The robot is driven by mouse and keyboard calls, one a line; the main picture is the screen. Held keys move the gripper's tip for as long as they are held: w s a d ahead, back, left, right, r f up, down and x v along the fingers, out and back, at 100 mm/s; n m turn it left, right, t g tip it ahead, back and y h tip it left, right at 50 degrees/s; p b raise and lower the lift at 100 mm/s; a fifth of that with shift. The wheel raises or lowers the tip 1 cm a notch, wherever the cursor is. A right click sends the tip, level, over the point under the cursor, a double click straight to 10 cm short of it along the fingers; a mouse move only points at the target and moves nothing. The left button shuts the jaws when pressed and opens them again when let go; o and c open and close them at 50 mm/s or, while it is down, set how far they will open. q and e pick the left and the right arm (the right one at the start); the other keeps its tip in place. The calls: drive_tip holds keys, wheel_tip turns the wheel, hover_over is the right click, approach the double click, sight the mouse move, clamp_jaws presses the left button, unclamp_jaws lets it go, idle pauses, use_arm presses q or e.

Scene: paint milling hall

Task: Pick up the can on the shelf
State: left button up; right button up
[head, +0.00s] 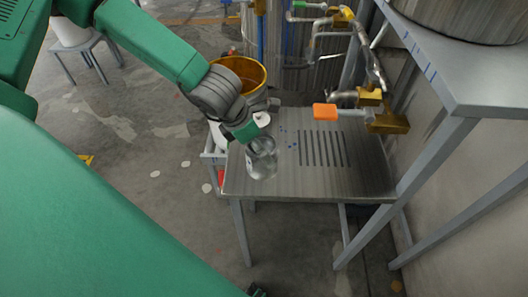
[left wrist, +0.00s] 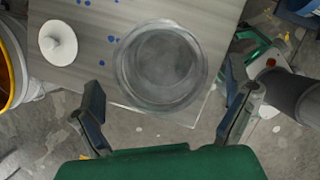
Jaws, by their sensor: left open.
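A round, grey, see-through can (head: 262,160) stands near the left front edge of the metal shelf (head: 310,178). In the left wrist view the can (left wrist: 160,62) shows from above as a wide circle near the shelf edge. My left gripper (head: 249,136) is at the can's upper part in the head view and hides some of it. In the left wrist view its two fingers are spread wide, one to each side of the can's near part. The left gripper is open and holds nothing. My right gripper is not clearly seen.
A white knobbed piece (left wrist: 58,42) lies on the shelf beside the can. A yellow bucket (head: 245,68) stands behind the shelf. An orange-handled valve (head: 325,111) and pipes reach over its back. A higher grey bench (head: 470,75) stands at right. Open floor lies at left.

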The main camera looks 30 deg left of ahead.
sight(256, 169)
use_arm(q)
drive_tip(key=f, duration=0.2)
drive_tip(key=w+f, duration=0.1)
drive_tip(key=f, duration=0.1)
drive_tip(key=shift+a, duration=0.1)
drive_tip(key=shift+w+f, duration=0.15)
drive_tip(key=shift+d, duration=0.55)
drive_tip(key=shift+d+r, duration=0.15)
drive_tip(key=shift+r, duration=0.05)
drive_tip(key=shift+c, duration=1.2)
drive_tip(key=c, duration=0.9)
drive_tip(key=shift+a+f, duration=0.15)
drive_tip(key=shift+a, duration=0.35)
drive_tip(key=shift+c, duration=0.2)
